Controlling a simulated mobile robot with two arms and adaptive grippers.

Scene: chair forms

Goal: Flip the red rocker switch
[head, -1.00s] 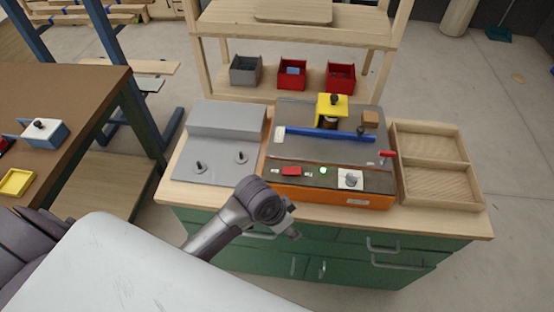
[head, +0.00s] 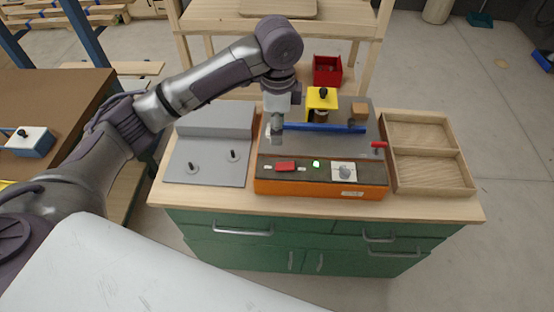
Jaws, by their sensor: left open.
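The red rocker switch (head: 286,166) sits on the dark front panel of the orange machine (head: 310,187) on the workbench. A lit green lamp (head: 316,164) and a white plate with a grey knob (head: 344,171) are to its right. My left gripper (head: 277,139) points down over the machine, just behind the switch in the picture. It is open and holds nothing that I can see. Its fingers look small, and their gap is hard to make out. The exact height above the panel is unclear. My right gripper is out of view.
A blue bar (head: 330,128) and a yellow clamp (head: 321,99) are on the machine behind the panel, with a red handle (head: 378,145) at its right. A grey fixture (head: 210,160) stands left, a wooden tray (head: 432,195) right. A red bin (head: 327,70) sits on the shelf behind.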

